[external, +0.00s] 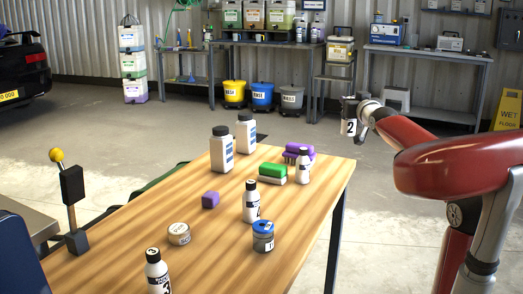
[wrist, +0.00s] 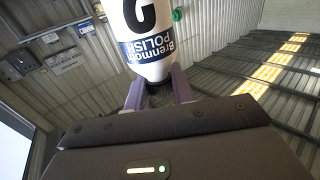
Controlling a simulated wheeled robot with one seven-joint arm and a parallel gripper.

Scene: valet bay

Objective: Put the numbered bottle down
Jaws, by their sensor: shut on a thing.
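My gripper (external: 361,108) is raised beyond the far right end of the wooden table (external: 310,205), above floor level. It is shut on a white bottle (external: 349,127) marked "2", which hangs clear of any surface. In the wrist view, the purple fingers (wrist: 158,92) close on the neck end of this bottle (wrist: 150,68). Its label reads "POLISH" and its big mark is cut off by the frame. Other numbered white bottles with dark caps stand on the table: one mid-table (external: 251,205), one at the front (external: 157,277), one near the right edge (external: 303,168).
A steel bench (external: 430,57) stands behind.

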